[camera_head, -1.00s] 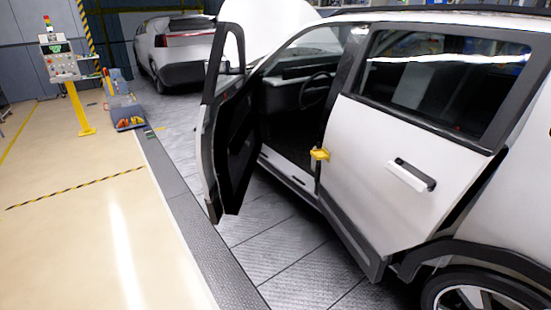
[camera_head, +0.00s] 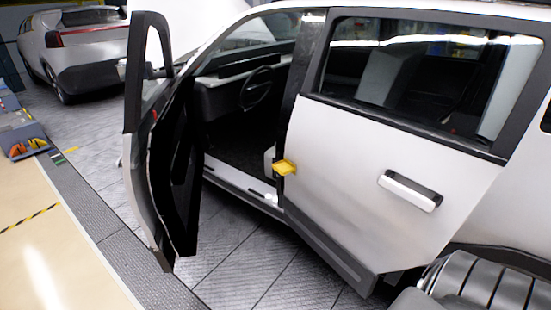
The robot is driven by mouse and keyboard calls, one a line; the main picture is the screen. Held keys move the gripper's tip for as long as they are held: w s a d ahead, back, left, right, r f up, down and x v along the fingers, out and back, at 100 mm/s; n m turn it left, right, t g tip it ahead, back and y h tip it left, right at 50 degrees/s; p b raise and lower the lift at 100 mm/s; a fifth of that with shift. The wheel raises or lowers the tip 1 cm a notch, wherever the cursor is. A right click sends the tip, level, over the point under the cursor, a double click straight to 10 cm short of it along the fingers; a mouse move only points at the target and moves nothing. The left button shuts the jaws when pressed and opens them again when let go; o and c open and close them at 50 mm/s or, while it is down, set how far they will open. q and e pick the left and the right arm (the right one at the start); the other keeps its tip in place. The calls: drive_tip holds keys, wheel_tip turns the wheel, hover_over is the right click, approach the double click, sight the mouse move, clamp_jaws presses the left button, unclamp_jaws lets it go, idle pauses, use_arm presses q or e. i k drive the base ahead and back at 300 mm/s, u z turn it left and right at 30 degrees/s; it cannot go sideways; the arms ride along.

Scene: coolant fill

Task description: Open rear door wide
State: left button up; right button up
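The white rear door (camera_head: 370,200) of the car fills the right half of the view, with a dark window and a pale bar handle (camera_head: 410,190). It looks close to the body side; I cannot tell whether it stands slightly ajar. A yellow block (camera_head: 285,167) sits at its front edge. The front door (camera_head: 160,150) stands wide open to the left, showing the dark cabin and steering wheel (camera_head: 257,88). Neither gripper is in view.
Grey tiled floor (camera_head: 250,285) lies free beside the car, between the two doors' lower edges and the dark floor strip (camera_head: 90,210). Another white car (camera_head: 75,50) stands behind at the left. A tray with orange-handled tools (camera_head: 28,147) is at the far left.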

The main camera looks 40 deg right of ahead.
sight(339, 147)
drive_tip(key=z, duration=0.3)
drive_tip(key=i, duration=1)
drive_tip(key=z, duration=1.4)
drive_tip(key=i, duration=0.8)
drive_tip(key=z, duration=0.8)
